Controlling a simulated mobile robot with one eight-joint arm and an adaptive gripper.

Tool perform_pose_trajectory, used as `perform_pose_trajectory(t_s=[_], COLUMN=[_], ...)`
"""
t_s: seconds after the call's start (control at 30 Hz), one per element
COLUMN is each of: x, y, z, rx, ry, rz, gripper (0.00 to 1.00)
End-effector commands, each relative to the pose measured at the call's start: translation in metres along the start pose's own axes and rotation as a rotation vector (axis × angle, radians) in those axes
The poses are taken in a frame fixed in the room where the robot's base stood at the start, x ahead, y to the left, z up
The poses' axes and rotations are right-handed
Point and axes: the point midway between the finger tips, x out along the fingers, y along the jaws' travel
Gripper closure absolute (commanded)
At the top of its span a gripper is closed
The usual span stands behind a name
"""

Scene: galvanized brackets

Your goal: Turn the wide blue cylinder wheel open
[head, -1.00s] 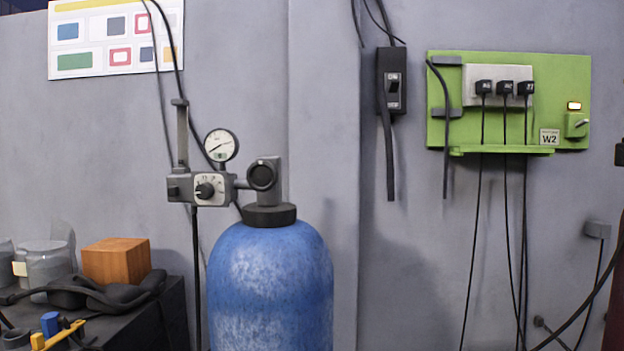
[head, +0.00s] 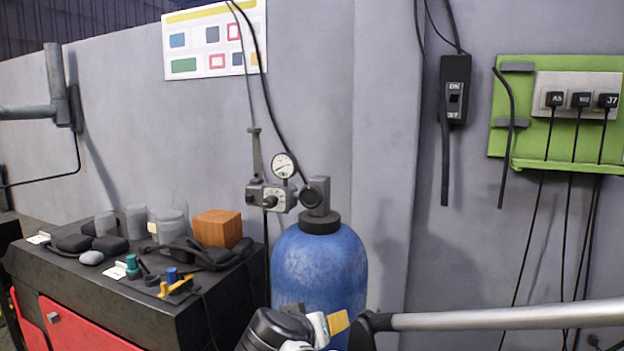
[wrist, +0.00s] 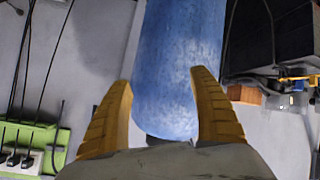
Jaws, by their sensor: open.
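The wide blue cylinder (head: 320,268) stands upright against the grey wall in the head view, with a dark collar on its neck. Its valve has a round dark wheel (head: 311,197) facing front, joined to a regulator block (head: 272,197) with a white gauge (head: 284,165). My gripper (head: 338,322) is low in front of the cylinder, below the valve and apart from the wheel. In the wrist view the cylinder (wrist: 180,60) appears upside down beyond my gripper (wrist: 161,78), whose two yellow fingers are spread and empty. The wheel is not clearly visible there; my gripper's body hides the valve area.
A dark bench (head: 150,316) at left carries jars, an orange-brown block (head: 217,229), headphones-like dark gear and small tools. A switch box (head: 454,90) and a green board (head: 530,163) with plugs and hanging cables are on the wall at right. A hose hangs beside the regulator.

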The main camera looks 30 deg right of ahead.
Motion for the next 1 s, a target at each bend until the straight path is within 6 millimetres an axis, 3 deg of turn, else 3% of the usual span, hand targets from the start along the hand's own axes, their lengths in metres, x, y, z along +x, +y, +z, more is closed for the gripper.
perform_pose_trajectory(t_s=[0.03,0.1,0.2,0.3,0.4,0.57,1.0], x=[-0.016,-0.026,-0.043,-0.059,-0.069,-0.067,0.0], y=[0.008,0.015,0.018,0.016,0.014,0.015,0.039], z=[-0.049,-0.097,-0.152,-0.19,-0.211,-0.222,-0.258], rx=[0.026,0.079,0.151,0.208,0.244,0.264,0.263], ry=[0.06,0.159,0.301,0.417,0.493,0.533,0.53], rz=[0.048,0.117,0.184,0.219,0.235,0.243,0.244], gripper=[0.28,0.28,0.28,0.28,0.28,0.28,0.28])
